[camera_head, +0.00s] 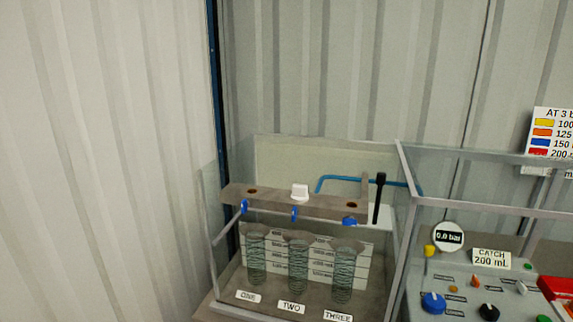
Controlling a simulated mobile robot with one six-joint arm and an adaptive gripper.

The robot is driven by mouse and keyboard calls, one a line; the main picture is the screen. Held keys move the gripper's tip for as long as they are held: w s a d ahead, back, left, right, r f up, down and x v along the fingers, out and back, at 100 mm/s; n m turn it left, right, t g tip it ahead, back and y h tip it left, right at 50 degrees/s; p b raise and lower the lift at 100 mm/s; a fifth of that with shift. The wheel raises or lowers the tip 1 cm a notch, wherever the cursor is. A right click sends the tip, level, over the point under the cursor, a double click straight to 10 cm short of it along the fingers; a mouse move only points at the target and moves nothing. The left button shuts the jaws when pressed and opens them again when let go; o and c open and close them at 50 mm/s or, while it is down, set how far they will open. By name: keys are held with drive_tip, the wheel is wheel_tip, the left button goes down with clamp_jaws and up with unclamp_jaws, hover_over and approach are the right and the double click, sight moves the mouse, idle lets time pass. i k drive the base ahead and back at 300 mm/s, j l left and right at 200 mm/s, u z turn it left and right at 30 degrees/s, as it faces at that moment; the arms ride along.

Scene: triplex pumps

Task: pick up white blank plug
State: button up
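The white blank plug (299,192) stands on the brown manifold bar (327,206), in its middle position above the coil labelled TWO. Two dark openings show in the bar's top, one to each side of the plug. My gripper is not in the head view, and nothing touches the plug.
A clear-walled tank (215,222) encloses the bar, blue valve handles and several cylinders (298,265). A black upright lever (379,198) and blue tube (345,178) stand right of the plug. A control panel (470,289) with knobs and a 0.0 bar gauge (448,237) is at right.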

sight(300, 192)
drive_tip(key=i+j, duration=0.35)
drive_tip(key=i+j+z, duration=0.2)
drive_tip(key=z, duration=0.15)
drive_tip(key=i+j+z, duration=0.15)
drive_tip(key=j+z, duration=0.2)
drive_tip(key=i+j+z, duration=0.15)
drive_tip(key=j+z, duration=0.15)
drive_tip(key=j, duration=0.1)
